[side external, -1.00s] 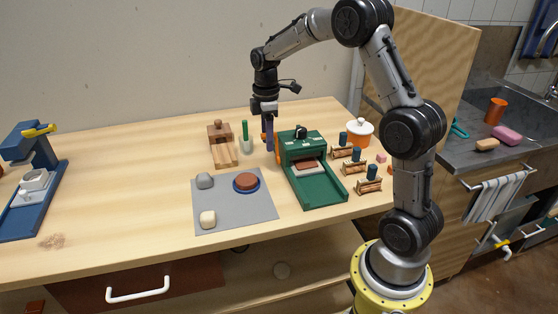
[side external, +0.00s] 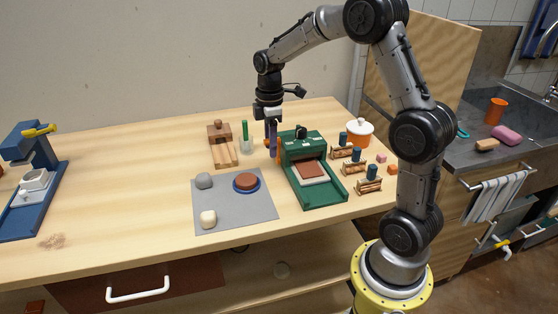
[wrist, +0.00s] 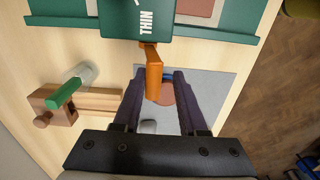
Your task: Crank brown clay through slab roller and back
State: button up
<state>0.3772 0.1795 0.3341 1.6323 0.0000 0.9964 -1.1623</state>
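The green slab roller (side external: 301,142) stands at the right of the table, its bed (side external: 325,197) reaching toward the front. A brown clay slab (side external: 312,169) lies on a pale sheet on the bed, in front of the roller housing; part of it shows at the top of the wrist view (wrist: 194,9). The orange crank handle (wrist: 153,73) sticks out from the roller's side. My gripper (wrist: 160,72) points down beside the roller (side external: 271,145). Its two dark fingers stand apart on either side of the handle, with a visible gap on the right; contact on the left is unclear.
A grey mat (side external: 225,217) holds a brown clay disc (side external: 246,181) on a blue base, plus grey and cream lumps. A wooden block tool (side external: 220,150) and a green-handled tool in a clear cup (side external: 246,143) stand left of my gripper. Small wooden racks and an orange pot (side external: 358,134) stand right.

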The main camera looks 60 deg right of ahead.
jog(key=shift+s+a, duration=0.1)
dwell(0.3)
jog(key=shift+s+a+f, duration=0.55)
jog(key=shift+s+a, duration=0.35)
jog(key=shift+f, duration=0.1)
jog(key=shift+s+a+f, duration=0.65)
jog(key=shift+f, duration=0.15)
jog(key=shift+w+d, duration=0.3)
notch_tip(320, 180, up, 7)
dwell(0.4)
